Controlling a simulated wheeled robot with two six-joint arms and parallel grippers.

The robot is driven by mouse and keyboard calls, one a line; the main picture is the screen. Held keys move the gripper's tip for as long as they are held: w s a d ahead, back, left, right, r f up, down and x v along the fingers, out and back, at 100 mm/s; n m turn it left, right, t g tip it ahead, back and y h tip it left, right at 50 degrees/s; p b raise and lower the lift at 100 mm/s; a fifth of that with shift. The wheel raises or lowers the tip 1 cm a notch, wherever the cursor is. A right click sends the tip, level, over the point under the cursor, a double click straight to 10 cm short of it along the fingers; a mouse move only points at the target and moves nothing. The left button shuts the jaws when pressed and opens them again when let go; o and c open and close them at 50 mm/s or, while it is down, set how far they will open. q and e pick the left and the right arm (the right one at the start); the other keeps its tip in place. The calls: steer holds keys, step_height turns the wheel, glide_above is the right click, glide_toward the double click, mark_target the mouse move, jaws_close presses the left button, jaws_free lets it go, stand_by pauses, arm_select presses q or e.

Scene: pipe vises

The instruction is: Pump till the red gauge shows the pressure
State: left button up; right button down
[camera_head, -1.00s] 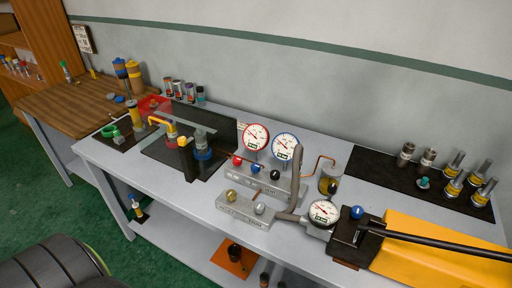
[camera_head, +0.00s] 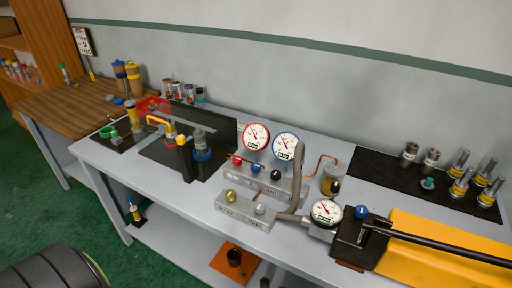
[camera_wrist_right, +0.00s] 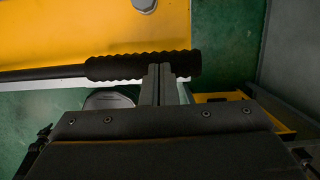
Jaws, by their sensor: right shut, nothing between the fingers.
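The red-rimmed gauge (camera_head: 256,136) stands upright on a grey valve block; its needle points to the upper left, but the numbers are too small to read. The blue-rimmed gauge (camera_head: 285,147) stands to its right. A hand pump with its own dial (camera_head: 327,212) sits at the table's front. Its long black lever (camera_head: 440,242) runs right, over a yellow surface (camera_head: 430,228). In the right wrist view, my right gripper (camera_wrist_right: 158,72) is shut and empty, its tips at the lever's ribbed black grip (camera_wrist_right: 125,67). My left gripper is in neither view.
Valve knobs in red (camera_head: 237,160), blue (camera_head: 255,167) and black (camera_head: 275,174) line the block. Metal fittings stand on a black mat (camera_head: 385,170) at right.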

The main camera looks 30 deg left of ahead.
steer(key=shift+f, duration=0.3)
steer(key=shift+d+f+b, duration=0.2)
steer(key=shift+f+b, duration=0.45)
steer(key=shift+f, duration=0.1)
steer(key=shift+d+f+b, duration=0.1)
steer(key=shift+f+b, duration=0.65)
steer(key=shift+f, duration=0.1)
steer(key=shift+a+r+p, duration=0.15)
steer(key=shift+r+p, duration=0.6)
steer(key=shift+r, duration=0.5)
steer(key=shift+a+r+p, duration=0.2)
steer(key=shift+r+p, duration=0.6)
steer(key=shift+r, duration=0.4)
steer(key=shift+a+r+p, duration=0.15)
steer(key=shift+r+p, duration=0.6)
steer(key=shift+r, duration=0.5)
step_height(320, 180, up, 7)
steer(key=a+p, duration=0.2)
steer(key=p, duration=0.4)
steer(key=shift+s+f+p, duration=0.15)
steer(key=shift+p, duration=0.25)
